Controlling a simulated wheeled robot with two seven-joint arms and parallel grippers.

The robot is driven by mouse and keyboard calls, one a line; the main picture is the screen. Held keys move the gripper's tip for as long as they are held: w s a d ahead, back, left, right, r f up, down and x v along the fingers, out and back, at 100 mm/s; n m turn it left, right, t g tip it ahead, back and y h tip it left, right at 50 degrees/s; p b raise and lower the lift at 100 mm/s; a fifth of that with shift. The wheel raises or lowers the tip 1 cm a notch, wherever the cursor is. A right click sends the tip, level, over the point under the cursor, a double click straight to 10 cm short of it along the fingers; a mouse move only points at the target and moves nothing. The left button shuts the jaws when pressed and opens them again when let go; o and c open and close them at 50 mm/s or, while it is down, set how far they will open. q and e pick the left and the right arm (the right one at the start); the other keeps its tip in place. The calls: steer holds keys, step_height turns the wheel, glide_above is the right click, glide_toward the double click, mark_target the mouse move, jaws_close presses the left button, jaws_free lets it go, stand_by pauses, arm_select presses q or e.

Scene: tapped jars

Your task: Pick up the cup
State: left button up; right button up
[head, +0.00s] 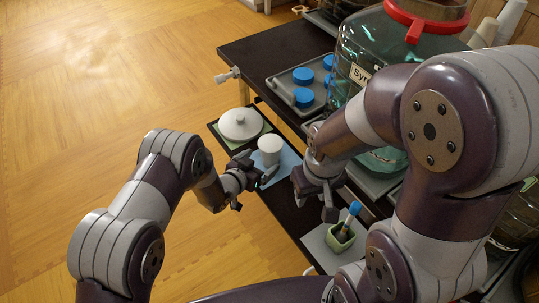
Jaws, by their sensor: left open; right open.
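A small white cup (270,150) stands upright on a light blue mat (289,163) on the dark lower shelf. My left gripper (254,185) is open just in front of the cup and a little to its left. Whether its fingers touch the cup I cannot tell. My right gripper (315,207) is open and empty, to the right of the cup and nearer to me, pointing down above the shelf. My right forearm hides part of the shelf and the large jar behind it.
A white lidded dish (240,124) sits left of the cup. A green pot (341,238) with a blue-tipped brush stands on a light mat near me. A large glass jar (350,50) with a red ring and blue caps (303,75) on a tray occupy the upper table. Wooden floor lies left.

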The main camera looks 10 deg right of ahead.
mark_target(266, 158)
arm_select(q)
steer(key=b+x, duration=0.1)
steer(key=x, duration=0.5)
steer(key=shift+w+d+f, duration=0.15)
steer(key=shift+w+f, duration=0.05)
steer(key=shift+w, duration=0.1)
steer(key=c, duration=1)
steer(key=shift+r, duration=0.1)
